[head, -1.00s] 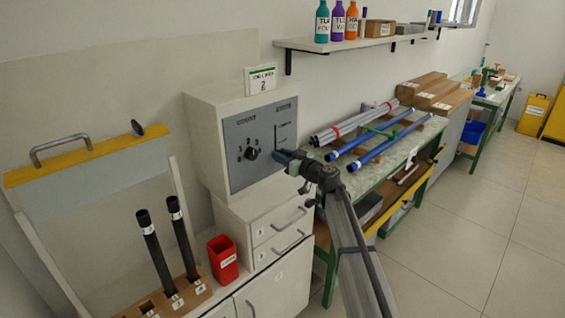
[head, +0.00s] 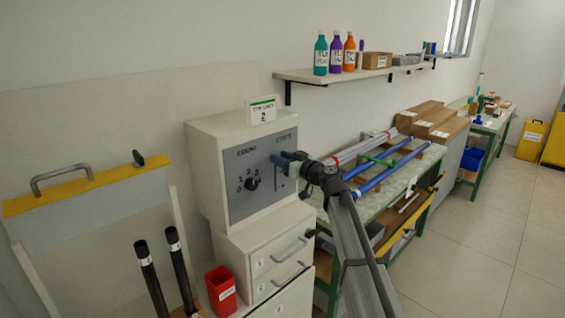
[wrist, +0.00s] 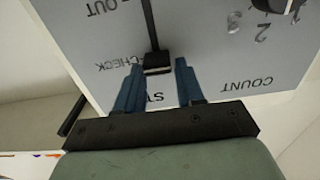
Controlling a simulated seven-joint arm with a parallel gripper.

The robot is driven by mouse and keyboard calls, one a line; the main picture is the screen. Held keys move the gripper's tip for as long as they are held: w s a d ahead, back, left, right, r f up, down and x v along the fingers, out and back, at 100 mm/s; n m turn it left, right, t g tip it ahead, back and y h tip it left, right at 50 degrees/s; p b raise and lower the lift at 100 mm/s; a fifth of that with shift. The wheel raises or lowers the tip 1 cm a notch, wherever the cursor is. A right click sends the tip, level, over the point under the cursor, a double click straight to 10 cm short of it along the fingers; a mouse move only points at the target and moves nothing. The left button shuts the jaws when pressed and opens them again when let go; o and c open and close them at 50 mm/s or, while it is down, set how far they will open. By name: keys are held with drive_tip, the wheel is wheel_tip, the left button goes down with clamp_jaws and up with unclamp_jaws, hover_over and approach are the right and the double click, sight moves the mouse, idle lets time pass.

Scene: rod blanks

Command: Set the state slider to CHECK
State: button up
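The state slider's dark knob (wrist: 157,64) sits in a straight slot on the grey panel (wrist: 215,50), at the slot's end beside the CHECK label (wrist: 120,63). The wrist view is upside down, with OUT (wrist: 100,8) at the slot's other part. My gripper (wrist: 159,66) is open, its blue fingers on either side of the knob, with a gap visible at the right finger. Contact at the left finger is unclear. The STATE label is partly hidden by the fingers. In the head view, my gripper (head: 281,158) is at the panel's right side (head: 240,205) and hides the knob.
A count dial (head: 252,184) is on the panel left of the slot. Drawers (head: 265,262) are below the cabinet, with a red bin (head: 221,291) beside them. Blue rods (head: 375,178) lie on the bench to the right.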

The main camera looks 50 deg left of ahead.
drive_tip(key=shift+o, duration=1.4)
drive_tip(key=shift+f, duration=0.2)
drive_tip(key=d, duration=1.3)
drive_tip(key=shift+d, duration=0.4)
